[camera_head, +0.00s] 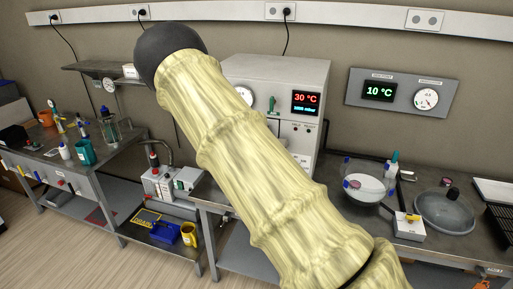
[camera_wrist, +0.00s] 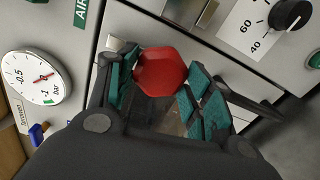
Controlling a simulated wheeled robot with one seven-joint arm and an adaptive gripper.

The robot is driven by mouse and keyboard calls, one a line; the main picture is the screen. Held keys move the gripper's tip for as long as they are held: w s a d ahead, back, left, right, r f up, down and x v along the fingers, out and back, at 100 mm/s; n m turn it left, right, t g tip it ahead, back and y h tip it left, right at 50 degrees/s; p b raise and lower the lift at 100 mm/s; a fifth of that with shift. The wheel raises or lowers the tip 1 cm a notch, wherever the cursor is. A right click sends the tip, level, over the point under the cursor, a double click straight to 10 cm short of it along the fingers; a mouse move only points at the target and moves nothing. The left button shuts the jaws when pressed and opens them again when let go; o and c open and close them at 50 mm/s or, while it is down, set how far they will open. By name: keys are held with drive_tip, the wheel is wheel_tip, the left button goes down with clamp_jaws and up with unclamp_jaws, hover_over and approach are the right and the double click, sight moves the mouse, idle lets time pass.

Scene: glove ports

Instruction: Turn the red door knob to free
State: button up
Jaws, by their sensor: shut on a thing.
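The red door knob (camera_wrist: 160,72) shows in the wrist view as a rounded, many-sided red knob in front of a pale panel. My gripper (camera_wrist: 160,88) has its teal-padded fingers on either side of the knob and is shut on it. In the head view my arm, in a pale ribbed sleeve, covers the middle of the picture. The knob and my gripper are hidden there. No mark showing the knob's free position can be made out.
In the wrist view a pressure gauge (camera_wrist: 37,77) is at left and a black dial (camera_wrist: 291,15) at upper right.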

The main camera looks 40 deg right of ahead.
idle(0.3)
drive_tip(key=o, duration=1.4)
drive_tip(key=shift+o, duration=0.2)
drive_tip(key=v, duration=1.2)
drive_tip(key=shift+s+f, duration=0.1)
